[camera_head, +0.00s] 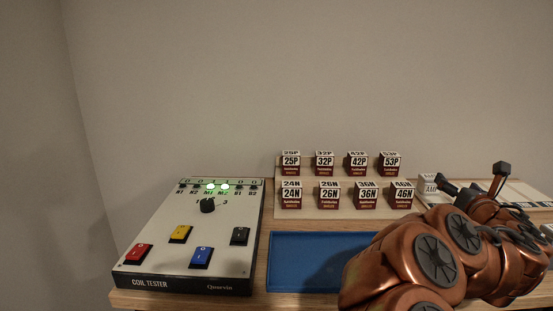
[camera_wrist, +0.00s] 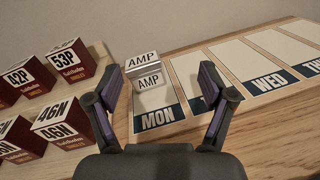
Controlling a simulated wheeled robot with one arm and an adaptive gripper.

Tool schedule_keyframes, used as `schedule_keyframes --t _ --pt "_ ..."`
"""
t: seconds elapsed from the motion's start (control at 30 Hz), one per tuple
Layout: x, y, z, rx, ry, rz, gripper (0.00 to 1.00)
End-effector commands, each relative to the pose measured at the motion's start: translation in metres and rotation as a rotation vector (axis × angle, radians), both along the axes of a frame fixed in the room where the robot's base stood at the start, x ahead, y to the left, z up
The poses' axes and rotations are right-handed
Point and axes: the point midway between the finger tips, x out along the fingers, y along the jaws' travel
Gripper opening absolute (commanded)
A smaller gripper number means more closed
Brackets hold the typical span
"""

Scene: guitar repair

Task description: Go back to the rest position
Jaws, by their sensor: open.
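My gripper (camera_wrist: 165,105) is open and empty in the wrist view, its two dark fingers spread above the table. A white block marked AMP (camera_wrist: 144,76) shows between and beyond the fingers, at the top of the MON column of a day chart (camera_wrist: 202,72). I cannot tell whether a finger touches anything. In the head view my copper-coloured arm (camera_head: 440,255) reaches across the right side, and the gripper (camera_head: 472,184) is at its far end near the AMP block (camera_head: 430,185).
Several labelled boxes stand in two rows on a wooden stand (camera_head: 340,211). A coil tester (camera_head: 200,262) with coloured switches and two lit green lamps is at left. A blue tray (camera_head: 310,262) lies beside it, partly hidden by my arm. The wall (camera_head: 250,70) rises behind.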

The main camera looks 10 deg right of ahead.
Motion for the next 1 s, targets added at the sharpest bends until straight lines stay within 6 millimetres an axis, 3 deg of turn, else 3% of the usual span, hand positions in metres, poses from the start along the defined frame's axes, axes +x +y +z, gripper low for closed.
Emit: schedule_keyframes --t 0.03,0.1,0.2,0.4,0.67,0.87,1.0 --pt "-0.012 0.001 0.044 0.062 -0.054 -0.04 0.82" --pt "-0.031 -0.004 0.074 0.171 -0.115 -0.109 0.82" --pt "-0.049 -0.012 0.102 0.334 -0.185 -0.209 0.82" --pt "-0.074 -0.017 0.128 0.685 -0.296 -0.398 0.82" --pt "-0.111 0.003 0.125 1.158 -0.389 -0.661 0.82" --pt "-0.143 0.046 0.109 1.495 -0.401 -0.894 0.82" --pt "-0.171 0.09 0.096 1.692 -0.372 -1.094 0.82"
